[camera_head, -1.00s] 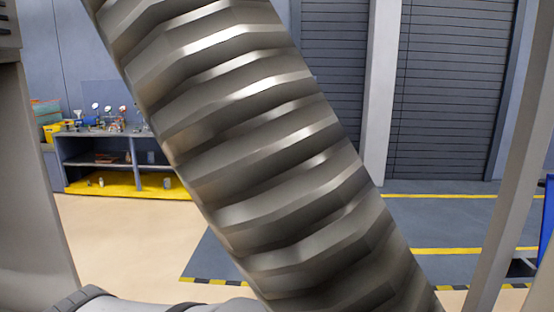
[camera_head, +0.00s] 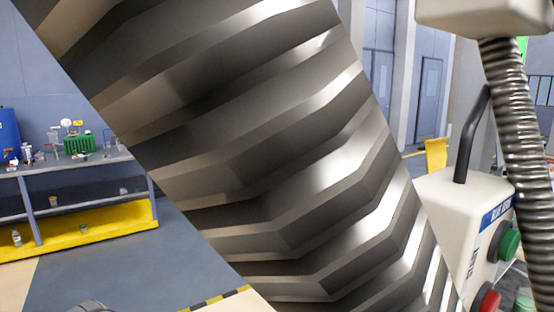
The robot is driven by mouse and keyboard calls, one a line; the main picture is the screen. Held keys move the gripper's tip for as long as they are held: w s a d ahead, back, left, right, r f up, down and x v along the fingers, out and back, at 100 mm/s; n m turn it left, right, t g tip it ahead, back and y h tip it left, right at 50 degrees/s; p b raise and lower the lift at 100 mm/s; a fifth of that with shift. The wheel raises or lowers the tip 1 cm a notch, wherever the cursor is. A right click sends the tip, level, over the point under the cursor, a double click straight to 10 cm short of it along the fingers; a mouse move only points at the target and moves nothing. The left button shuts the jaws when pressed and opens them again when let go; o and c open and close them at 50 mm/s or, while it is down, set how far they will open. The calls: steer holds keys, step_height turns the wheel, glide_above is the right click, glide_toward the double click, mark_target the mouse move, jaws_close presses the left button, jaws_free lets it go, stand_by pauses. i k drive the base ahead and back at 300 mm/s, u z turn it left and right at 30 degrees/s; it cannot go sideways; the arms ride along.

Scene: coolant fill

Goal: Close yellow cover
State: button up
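No yellow cover can be made out in the head view. A small yellow shape (camera_head: 436,158) stands behind the machine at the right, too partly hidden to identify. A large ribbed metal hose (camera_head: 270,150) runs diagonally across the middle of the view and hides much of the scene. My gripper is not in view.
A white machine box (camera_head: 450,205) with a black handle, green button (camera_head: 508,245) and red button (camera_head: 487,299) stands at right. A thinner ribbed hose (camera_head: 520,130) hangs beside it. A workbench (camera_head: 80,165) with a yellow lower shelf stands at left. Grey floor (camera_head: 110,270) is open before it.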

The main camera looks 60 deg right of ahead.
mark_target(435, 150)
steer(key=z, duration=0.4)
steer(key=i, duration=1.2)
steer(key=z, duration=3.35)
steer(key=k, duration=0.15)
steer(key=z, duration=0.1)
steer(key=i, duration=0.5)
steer(key=z, duration=0.05)
